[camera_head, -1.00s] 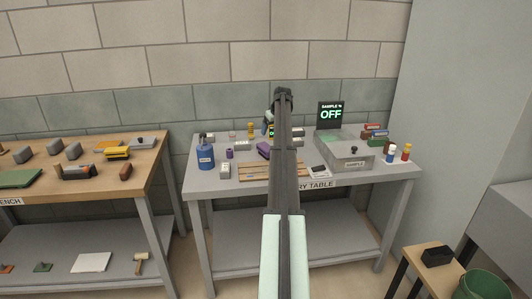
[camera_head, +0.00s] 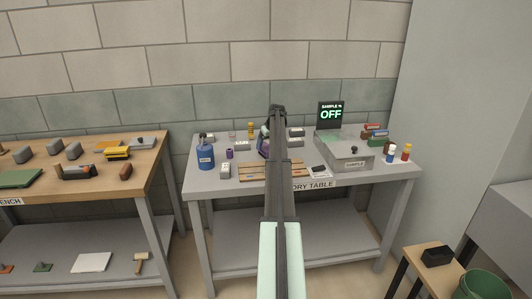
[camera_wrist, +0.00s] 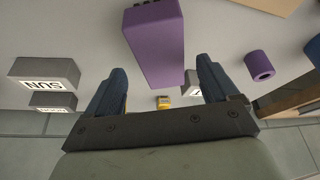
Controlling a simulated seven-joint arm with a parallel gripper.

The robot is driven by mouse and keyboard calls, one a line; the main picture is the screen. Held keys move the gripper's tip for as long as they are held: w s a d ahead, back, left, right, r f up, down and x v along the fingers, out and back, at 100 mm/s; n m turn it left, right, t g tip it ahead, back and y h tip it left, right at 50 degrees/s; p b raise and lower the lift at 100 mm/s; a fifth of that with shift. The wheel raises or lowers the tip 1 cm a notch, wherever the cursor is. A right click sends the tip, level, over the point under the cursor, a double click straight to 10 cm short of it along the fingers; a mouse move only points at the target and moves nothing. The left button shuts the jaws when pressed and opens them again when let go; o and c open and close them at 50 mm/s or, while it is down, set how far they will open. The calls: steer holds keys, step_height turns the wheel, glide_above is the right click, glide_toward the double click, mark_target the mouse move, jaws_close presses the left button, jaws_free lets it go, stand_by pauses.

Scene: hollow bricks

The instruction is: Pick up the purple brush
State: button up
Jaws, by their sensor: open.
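The purple brush (camera_wrist: 155,45) appears in the wrist view as a long purple block with small dark bits along its top edge. It lies on the grey table, between and beyond the fingertips in the picture. My gripper (camera_wrist: 161,67) is open, its two dark blue fingers spread to either side of the brush's near end. I see no contact, and the height gap is hard to judge. In the head view the brush (camera_head: 262,148) is partly hidden behind my arm.
Two grey labelled blocks (camera_wrist: 44,74) are at left. On the table (camera_head: 205,183) are a blue canister (camera_head: 205,157), a wooden pallet (camera_head: 252,172) and a sample box (camera_head: 345,152). A wall stands behind.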

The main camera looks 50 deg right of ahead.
mark_target(267, 147)
steer(key=shift+a+x, duration=0.1)
steer(key=shift+x, duration=1)
steer(key=shift+a+x, duration=0.15)
steer(key=shift+x, duration=0.95)
steer(key=shift+s+f, duration=0.15)
steer(key=shift+f, duration=0.2)
steer(key=shift+c, duration=0.2)
steer(key=c, duration=1.2)
steer(key=shift+o, duration=0.2)
step_height(267, 147, up, 11)
steer(key=shift+f, duration=0.2)
steer(key=o, duration=0.7)
steer(key=shift+c, duration=0.2)
steer(key=c, duration=0.4)
